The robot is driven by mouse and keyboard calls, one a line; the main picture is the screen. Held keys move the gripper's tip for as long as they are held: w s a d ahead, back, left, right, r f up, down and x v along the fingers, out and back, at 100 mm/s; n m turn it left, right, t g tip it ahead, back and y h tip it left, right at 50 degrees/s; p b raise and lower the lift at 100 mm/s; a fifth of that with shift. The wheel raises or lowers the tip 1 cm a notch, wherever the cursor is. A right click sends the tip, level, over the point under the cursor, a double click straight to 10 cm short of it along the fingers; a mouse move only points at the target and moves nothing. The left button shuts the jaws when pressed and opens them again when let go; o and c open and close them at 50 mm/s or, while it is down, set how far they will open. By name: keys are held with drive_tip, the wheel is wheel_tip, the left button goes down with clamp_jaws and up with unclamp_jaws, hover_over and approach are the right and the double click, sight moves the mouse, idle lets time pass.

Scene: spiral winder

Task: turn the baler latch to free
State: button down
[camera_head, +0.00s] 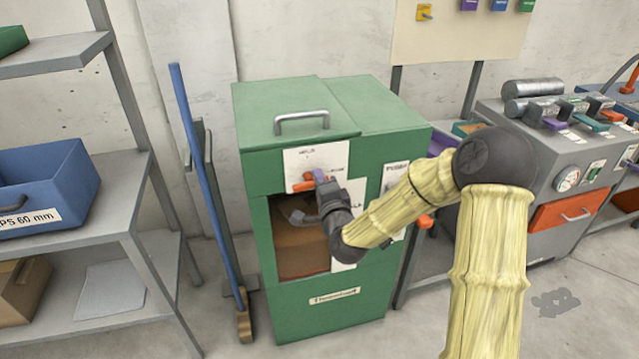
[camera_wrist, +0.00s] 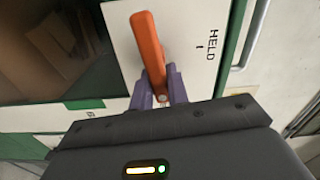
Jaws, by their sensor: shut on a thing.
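The baler (camera_head: 345,305) is a green cabinet with a grey handle on its lid. Its orange latch (camera_head: 307,184) sits on a white plate (camera_head: 300,157) on the upper front. In the wrist view the latch (camera_wrist: 148,45) is a long orange bar, and the word HELD with a small mark stands beside it on the plate. My gripper (camera_head: 319,176) is at the latch in the head view. In the wrist view the purple fingers of my gripper (camera_wrist: 160,88) are shut around one end of the bar. My gripper hides part of the plate in the head view.
An opening (camera_head: 290,245) below the latch shows brown material. A blue-handled broom (camera_head: 200,165) leans left of the baler. A shelf with a blue bin (camera_head: 45,185) stands further left. A grey machine (camera_head: 555,165) with an orange drawer is at the right.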

drive_tip(key=shift+d+f+m, duration=0.15)
drive_tip(key=shift+f+m, duration=0.15)
drive_tip(key=shift+m, duration=0.5)
drive_tip(key=c, duration=1.4)
unclamp_jaws()
drive_tip(key=shift+o, duration=0.2)
drive_tip(key=shift+s+r, duration=0.1)
drive_tip(key=shift+s, duration=0.05)
